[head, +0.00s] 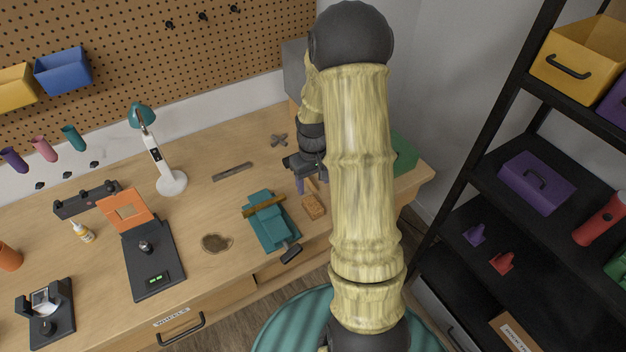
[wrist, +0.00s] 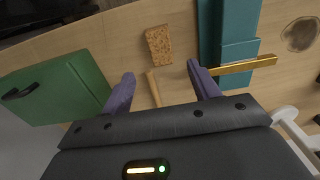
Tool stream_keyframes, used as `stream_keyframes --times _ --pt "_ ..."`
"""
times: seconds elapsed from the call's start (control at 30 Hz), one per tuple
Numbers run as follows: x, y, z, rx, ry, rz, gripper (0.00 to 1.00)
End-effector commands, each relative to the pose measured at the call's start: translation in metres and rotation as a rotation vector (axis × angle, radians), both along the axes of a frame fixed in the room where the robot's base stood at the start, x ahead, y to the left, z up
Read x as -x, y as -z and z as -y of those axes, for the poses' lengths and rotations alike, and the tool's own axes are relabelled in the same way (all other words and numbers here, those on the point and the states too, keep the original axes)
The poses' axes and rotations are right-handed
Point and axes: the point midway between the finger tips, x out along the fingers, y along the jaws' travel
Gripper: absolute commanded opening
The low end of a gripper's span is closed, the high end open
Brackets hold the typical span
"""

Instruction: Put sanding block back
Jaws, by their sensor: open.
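A small brown, speckled block (head: 313,207), which looks like the sanding block, lies on the wooden workbench (head: 215,200) just right of the teal vise (head: 268,222). In the wrist view the block (wrist: 159,45) lies beyond my fingertips, between their lines and apart from them. My gripper (wrist: 160,72) is open, with its two purple fingers spread and nothing held. A thin pale wooden strip (wrist: 153,88) lies below the gap between the fingers. In the head view my arm hides part of the bench, and my gripper (head: 301,186) shows only partly, beside the block.
The vise (wrist: 230,40) with its brass-coloured bar is close to the right finger. A green box (wrist: 58,88) stands on the left in the wrist view.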

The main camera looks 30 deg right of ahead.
Motion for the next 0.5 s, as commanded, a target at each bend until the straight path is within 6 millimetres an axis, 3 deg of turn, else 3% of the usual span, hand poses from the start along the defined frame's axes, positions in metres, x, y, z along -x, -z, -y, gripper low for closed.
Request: stream_keyframes --times 0.17,0.5 --pt "0.0001 -0.0113 -0.0003 0.0 0.0 0.0 0.61" --pt "0.0001 -0.0122 -0.0003 0.0 0.0 0.0 0.61"
